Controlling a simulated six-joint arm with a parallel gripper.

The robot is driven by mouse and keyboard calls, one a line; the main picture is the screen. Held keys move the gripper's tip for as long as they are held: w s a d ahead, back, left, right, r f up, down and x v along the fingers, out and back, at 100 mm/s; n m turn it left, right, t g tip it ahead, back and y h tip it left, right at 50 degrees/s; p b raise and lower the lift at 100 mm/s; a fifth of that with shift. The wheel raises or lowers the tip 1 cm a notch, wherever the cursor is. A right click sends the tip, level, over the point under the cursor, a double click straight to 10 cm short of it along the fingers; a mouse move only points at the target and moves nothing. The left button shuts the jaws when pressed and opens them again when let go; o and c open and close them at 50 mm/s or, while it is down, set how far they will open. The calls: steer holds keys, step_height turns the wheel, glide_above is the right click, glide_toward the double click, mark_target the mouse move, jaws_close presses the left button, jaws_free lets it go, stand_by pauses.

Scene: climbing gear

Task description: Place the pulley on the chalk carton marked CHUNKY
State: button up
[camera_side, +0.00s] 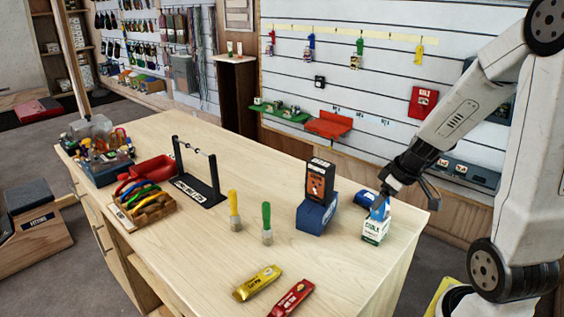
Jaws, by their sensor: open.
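A white and green chalk carton (376,228) stands upright near the table's right edge; its small lettering is too fine to read for certain. A blue piece (380,208) shows at its top, below my gripper; I cannot tell whether this is the pulley or part of the carton. My gripper (398,190) is open, just above and to the right of that carton. A black and orange carton (320,180) stands on a blue block (316,214) to the left. A small blue item (364,199) lies behind the white carton.
Yellow and green brushes (234,210) (266,223) stand mid-table. Yellow and red packets (257,283) (292,299) lie in front. A black rack (198,188), a wooden tray (143,206) and a red tray (152,169) are at left.

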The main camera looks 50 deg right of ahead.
steer(key=v, duration=1.1)
stand_by(0.6)
steer(key=w+a+f+g, duration=0.1)
steer(key=w+a+f, duration=0.1)
steer(key=a+f, duration=0.4)
steer(key=w+a+f+g, duration=0.1)
steer(key=w+a+f, duration=0.2)
steer(key=a, duration=1)
steer(key=x, duration=0.3)
steer(key=shift+f, duration=0.25)
